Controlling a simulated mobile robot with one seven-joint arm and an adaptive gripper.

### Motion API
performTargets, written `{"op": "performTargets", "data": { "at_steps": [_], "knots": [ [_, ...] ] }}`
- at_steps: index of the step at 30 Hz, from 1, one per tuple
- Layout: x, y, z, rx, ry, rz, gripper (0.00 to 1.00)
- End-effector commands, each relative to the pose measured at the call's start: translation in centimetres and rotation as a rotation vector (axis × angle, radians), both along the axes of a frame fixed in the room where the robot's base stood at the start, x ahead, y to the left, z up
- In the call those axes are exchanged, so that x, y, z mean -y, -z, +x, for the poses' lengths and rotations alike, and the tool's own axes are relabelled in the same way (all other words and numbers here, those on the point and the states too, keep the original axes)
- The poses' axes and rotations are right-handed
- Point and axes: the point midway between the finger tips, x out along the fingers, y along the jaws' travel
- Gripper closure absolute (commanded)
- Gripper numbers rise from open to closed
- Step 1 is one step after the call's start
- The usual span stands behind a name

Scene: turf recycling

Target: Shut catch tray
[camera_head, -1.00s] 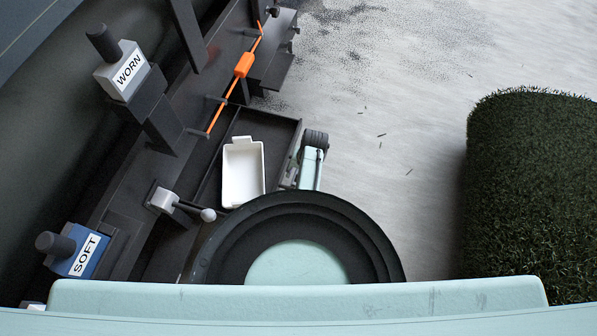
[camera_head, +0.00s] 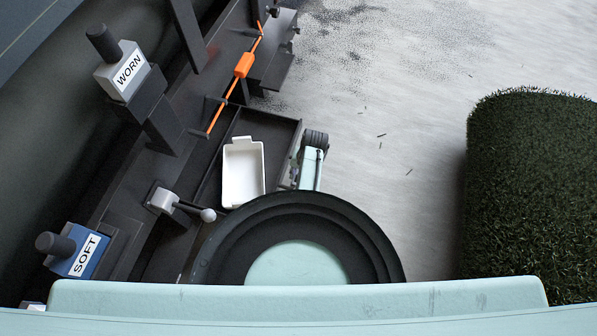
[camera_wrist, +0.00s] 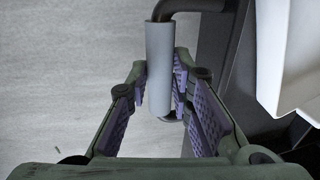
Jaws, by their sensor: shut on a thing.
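The catch tray (camera_head: 276,116) is a dark, shallow, drawer-like tray that stands out from the dark machine in the head view. A white bin (camera_head: 243,190) sits in it, and part of that bin shows at the right of the wrist view (camera_wrist: 291,60). My gripper (camera_wrist: 160,90) is shut around a grey cylindrical handle (camera_wrist: 158,55) on a dark bent bar (camera_wrist: 190,6) beside the tray's dark front wall. In the head view my wrist is at the tray's right edge, and the handle is hidden there. My arm covers the tray's near end.
The machine carries a WORN block (camera_head: 122,70), a blue SOFT block (camera_head: 80,256), an orange rod (camera_head: 243,66) and a grey lever with a round knob (camera_head: 207,215). A large turf roll (camera_head: 530,185) stands at the right. The pale floor (camera_head: 400,130) between is mostly clear.

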Motion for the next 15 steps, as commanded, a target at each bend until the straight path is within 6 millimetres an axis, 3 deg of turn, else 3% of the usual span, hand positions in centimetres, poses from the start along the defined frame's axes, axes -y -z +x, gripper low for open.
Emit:
{"op": "performTargets", "data": {
  "at_steps": [8, 15],
  "knots": [
    [-0.1, 0.0, 0.0, 0.000, 0.000, 0.000, 1.00],
    [-2.4, -0.1, 0.8, 0.000, -0.004, 0.001, 1.00]
  ]
}}
